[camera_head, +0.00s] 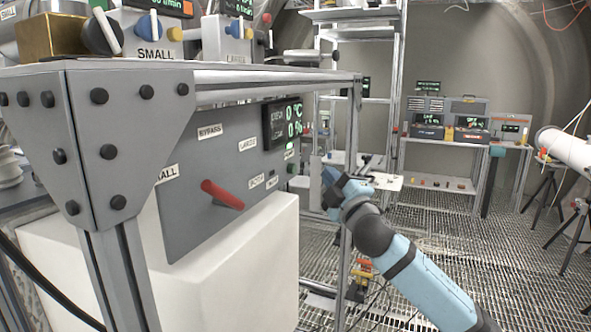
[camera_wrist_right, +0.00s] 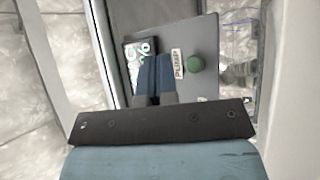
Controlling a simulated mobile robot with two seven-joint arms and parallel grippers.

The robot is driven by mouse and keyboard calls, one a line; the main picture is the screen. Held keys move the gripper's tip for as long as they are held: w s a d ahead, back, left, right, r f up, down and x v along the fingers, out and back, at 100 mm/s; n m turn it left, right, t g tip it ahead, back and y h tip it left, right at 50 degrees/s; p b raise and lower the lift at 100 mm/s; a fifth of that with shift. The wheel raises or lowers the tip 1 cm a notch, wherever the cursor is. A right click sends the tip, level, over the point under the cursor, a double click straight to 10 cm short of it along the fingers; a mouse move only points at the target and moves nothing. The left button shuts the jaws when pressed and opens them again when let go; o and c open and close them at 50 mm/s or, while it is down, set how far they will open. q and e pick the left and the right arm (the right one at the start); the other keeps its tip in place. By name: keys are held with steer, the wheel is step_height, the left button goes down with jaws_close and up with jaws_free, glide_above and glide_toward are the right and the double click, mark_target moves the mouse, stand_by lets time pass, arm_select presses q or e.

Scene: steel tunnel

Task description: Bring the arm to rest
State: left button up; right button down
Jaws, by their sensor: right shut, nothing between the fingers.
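My right arm, light blue with dark grey joints, comes in from the lower right of the head view. Its gripper (camera_head: 330,178) is raised beside the far end of the grey control panel (camera_head: 200,205), near a frame post. In the right wrist view the gripper (camera_wrist_right: 153,65) is shut and empty. I cannot tell whether the fingertips touch the panel. My left gripper is not in view.
A metal frame with a bolted corner plate (camera_head: 95,130) stands close at left. A red lever (camera_head: 222,194) sticks out of the panel above a white block (camera_head: 245,262). Shelving (camera_head: 360,30) stands behind the gripper. Grated floor (camera_head: 425,235) lies open at right, before tripods.

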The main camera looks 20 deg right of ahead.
stand_by(0.5)
steer(key=s+a+f+m+g+y, duration=0.1)
steer(key=s+a+f+m+g, duration=0.15)
steer(key=f, duration=0.85)
steer(key=s+a+f+m+g, duration=0.1)
steer(key=s+a+f+g, duration=0.2)
steer(key=f, duration=0.8)
steer(key=s+a+f+m+g+y, duration=0.15)
steer(key=s+f, duration=0.25)
steer(key=f, duration=0.7)
steer(key=s+a+f+m+g, duration=0.2)
steer(key=s+a+f+m, duration=0.1)
steer(key=s+f, duration=0.7)
steer(key=s+a+f+m+g, duration=0.3)
steer(key=s+a+f, duration=0.2)
steer(key=s+f, duration=0.5)
steer(key=s, duration=0.4)
steer(key=shift+a+m+p, duration=0.15)
steer(key=shift+m+p, duration=0.15)
